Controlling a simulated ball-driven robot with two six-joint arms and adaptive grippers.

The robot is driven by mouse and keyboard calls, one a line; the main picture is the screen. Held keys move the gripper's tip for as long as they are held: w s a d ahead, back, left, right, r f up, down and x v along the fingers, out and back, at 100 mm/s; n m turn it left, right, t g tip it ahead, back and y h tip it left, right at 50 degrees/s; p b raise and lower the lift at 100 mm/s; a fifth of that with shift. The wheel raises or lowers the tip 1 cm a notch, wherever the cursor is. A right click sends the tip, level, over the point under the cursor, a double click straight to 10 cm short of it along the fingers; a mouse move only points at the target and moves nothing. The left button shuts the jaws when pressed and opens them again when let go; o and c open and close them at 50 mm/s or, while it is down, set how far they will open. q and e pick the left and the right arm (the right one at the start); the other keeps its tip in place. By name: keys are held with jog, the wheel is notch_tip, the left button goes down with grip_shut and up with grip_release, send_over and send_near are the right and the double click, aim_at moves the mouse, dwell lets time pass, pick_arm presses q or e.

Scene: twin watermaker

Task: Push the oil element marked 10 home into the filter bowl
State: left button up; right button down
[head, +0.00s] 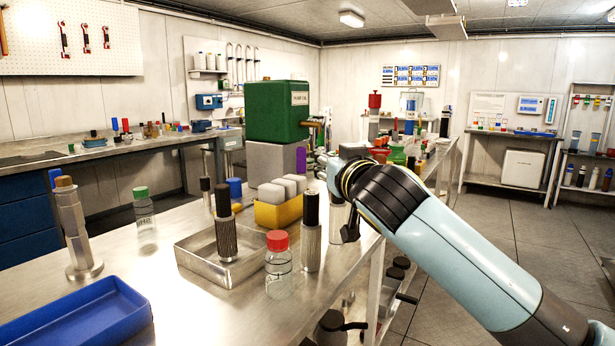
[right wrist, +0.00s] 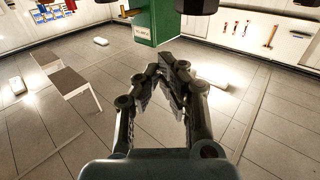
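A ribbed metal cylinder (head: 311,246) stands upright on the bench right of the red-capped jar, with a narrower black cylinder (head: 311,208) rising from its top. A dark ribbed cylinder (head: 226,240) with a black upper part stands upright in the steel tray. Another metal cylinder (head: 338,222) is partly hidden behind my right gripper. No 10 mark is readable, so I cannot tell which is the oil element or the filter bowl. My right gripper (right wrist: 168,66) has its fingers together with nothing visible between them; in the head view it is over the bench's right edge. My left gripper is out of view.
The steel tray (head: 190,262) and a red-capped jar (head: 279,275) stand near the front edge. A yellow bin (head: 277,216) with white blocks is behind. A blue tray (head: 75,318), a metal post (head: 74,225) and a green-capped jar (head: 143,213) are left.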

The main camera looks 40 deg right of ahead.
jog(key=s+d+r, duration=0.4)
jog(key=s, duration=0.2)
jog(key=shift+d+r+p, duration=0.25)
jog(key=shift+p, duration=0.2)
jog(key=shift+c, duration=2.1)
grip_release()
